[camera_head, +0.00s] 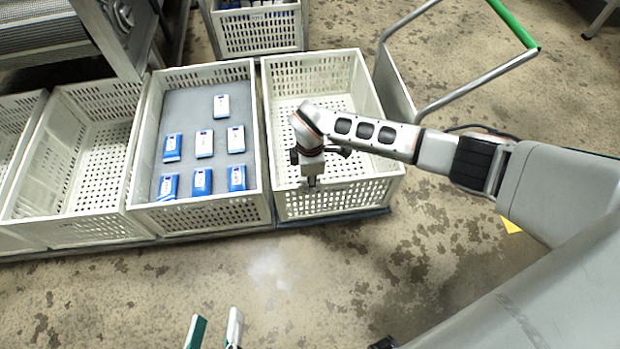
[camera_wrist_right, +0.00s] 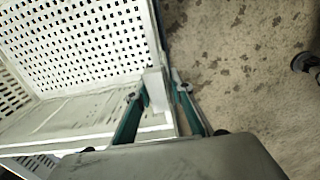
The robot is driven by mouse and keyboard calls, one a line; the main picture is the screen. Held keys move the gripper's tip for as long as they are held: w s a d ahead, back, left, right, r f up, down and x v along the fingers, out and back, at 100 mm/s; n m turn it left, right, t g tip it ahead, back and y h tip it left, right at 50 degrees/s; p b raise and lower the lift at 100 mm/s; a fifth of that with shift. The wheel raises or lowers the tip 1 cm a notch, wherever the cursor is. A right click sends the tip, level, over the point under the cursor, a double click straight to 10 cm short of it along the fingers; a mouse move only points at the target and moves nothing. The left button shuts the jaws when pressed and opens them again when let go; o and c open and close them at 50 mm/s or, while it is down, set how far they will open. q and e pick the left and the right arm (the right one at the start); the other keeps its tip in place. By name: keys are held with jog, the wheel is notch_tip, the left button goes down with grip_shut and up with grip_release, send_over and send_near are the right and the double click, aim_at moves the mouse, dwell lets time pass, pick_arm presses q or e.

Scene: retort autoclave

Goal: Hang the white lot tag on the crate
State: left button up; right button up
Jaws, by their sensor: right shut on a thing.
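The crate (camera_head: 330,205) at the right end of the row is white, perforated and empty. My right gripper (camera_head: 312,180) points down at its front wall; its fingertips are hard to see from the head. In the right wrist view, its green fingers (camera_wrist_right: 162,98) stand on both sides of a small flat white piece, apparently the lot tag (camera_wrist_right: 155,85). This piece is at the crate's rim (camera_wrist_right: 155,45); I cannot tell whether it hangs on it. My left gripper (camera_head: 215,328) shows only its two fingertips at the bottom edge, apart and empty, over the floor.
The adjoining crate (camera_head: 205,215) holds several blue and white packs (camera_head: 204,143) on a grey sheet. Empty crates (camera_head: 85,225) stand further left. Another crate (camera_head: 257,30) with packs stands behind. A cart handle with a green grip (camera_head: 512,22) is at the back right. The front floor is clear.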

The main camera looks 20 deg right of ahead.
jog(key=shift+f, duration=0.5)
jog(key=shift+f, duration=0.3)
jog(key=o, duration=1)
notch_tip(320, 180, up, 12)
dwell(0.6)
